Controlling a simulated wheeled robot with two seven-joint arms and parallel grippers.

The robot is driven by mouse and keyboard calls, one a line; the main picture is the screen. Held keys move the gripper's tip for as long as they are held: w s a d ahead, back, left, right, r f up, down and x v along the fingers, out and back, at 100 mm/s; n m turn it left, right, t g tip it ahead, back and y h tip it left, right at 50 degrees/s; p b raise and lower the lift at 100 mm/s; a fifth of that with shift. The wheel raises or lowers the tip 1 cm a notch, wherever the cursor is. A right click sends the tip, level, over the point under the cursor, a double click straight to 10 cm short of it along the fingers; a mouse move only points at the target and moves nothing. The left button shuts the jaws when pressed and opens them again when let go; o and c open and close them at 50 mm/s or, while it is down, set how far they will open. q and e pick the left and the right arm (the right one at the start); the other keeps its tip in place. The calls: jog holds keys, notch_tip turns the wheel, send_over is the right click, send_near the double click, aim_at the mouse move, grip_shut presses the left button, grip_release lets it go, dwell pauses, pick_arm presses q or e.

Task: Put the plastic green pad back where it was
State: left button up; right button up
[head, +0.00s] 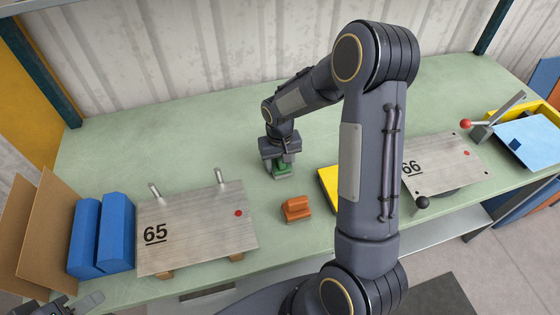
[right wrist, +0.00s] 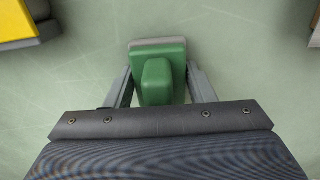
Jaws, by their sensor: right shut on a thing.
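The green plastic pad (head: 281,170) is at the middle of the green bench top, between the fingers of my right gripper (head: 280,163). In the right wrist view the pad (right wrist: 160,75) shows a raised green grip on a block with a grey edge, and the fingers of my right gripper (right wrist: 162,85) close on it from both sides. I cannot tell whether the pad touches the bench. My left gripper (head: 75,302) is at the bottom left corner of the head view, partly cut off; its jaws are unclear.
An orange pad (head: 296,208) stands on the bench in front of my right gripper. Metal plate 65 (head: 195,225) and blue blocks (head: 103,235) are at left. Plate 66 (head: 440,165), a yellow block (head: 328,185) and a red-knobbed lever (head: 480,127) are at right. The back of the bench (head: 180,125) is clear.

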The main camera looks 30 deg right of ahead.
jog(key=shift+f, duration=0.1)
jog(key=o, duration=0.7)
jog(key=shift+f, duration=0.1)
jog(key=shift+c, duration=0.2)
jog(key=o, duration=0.4)
jog(key=shift+o, duration=0.2)
